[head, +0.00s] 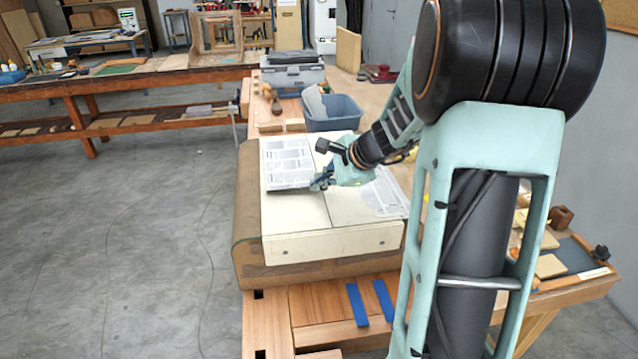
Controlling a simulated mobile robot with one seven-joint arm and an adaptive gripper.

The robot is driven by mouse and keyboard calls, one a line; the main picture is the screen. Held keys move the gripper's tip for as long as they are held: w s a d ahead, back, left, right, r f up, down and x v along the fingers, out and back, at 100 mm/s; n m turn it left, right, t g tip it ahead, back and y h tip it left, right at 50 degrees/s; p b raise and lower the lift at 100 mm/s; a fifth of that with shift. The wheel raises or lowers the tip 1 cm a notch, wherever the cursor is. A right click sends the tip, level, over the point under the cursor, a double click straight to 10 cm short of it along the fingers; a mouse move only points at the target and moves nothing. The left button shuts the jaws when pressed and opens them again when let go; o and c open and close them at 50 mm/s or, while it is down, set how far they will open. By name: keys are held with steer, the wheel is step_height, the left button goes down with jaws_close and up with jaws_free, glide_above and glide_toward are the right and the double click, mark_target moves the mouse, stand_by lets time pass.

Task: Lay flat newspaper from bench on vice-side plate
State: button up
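A cream two-part plate surface (300,228) lies on the brown block on the bench, with a seam running down its middle. One printed newspaper sheet (287,158) lies over the back of the left part and looks flat. Another newspaper sheet (385,198) lies on the right part, partly hidden behind my arm. My gripper (318,185) is low at the right front edge of the left sheet, close to the seam. Its fingers are small and dark here. I cannot tell whether they are shut on the paper or only beside it.
A blue-grey bin (333,112) and a grey toolbox (292,73) stand behind the plates. Two blue strips (357,304) lie on the wooden bench in front. Wood blocks and tools lie at the right, partly behind my arm. The floor at left is clear.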

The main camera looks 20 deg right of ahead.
steer(key=shift+o, duration=1.3)
steer(key=shift+r, duration=0.1)
steer(key=shift+s+d+r, duration=0.1)
steer(key=shift+r, duration=0.15)
steer(key=v, duration=1.1)
steer(key=shift+s, duration=0.25)
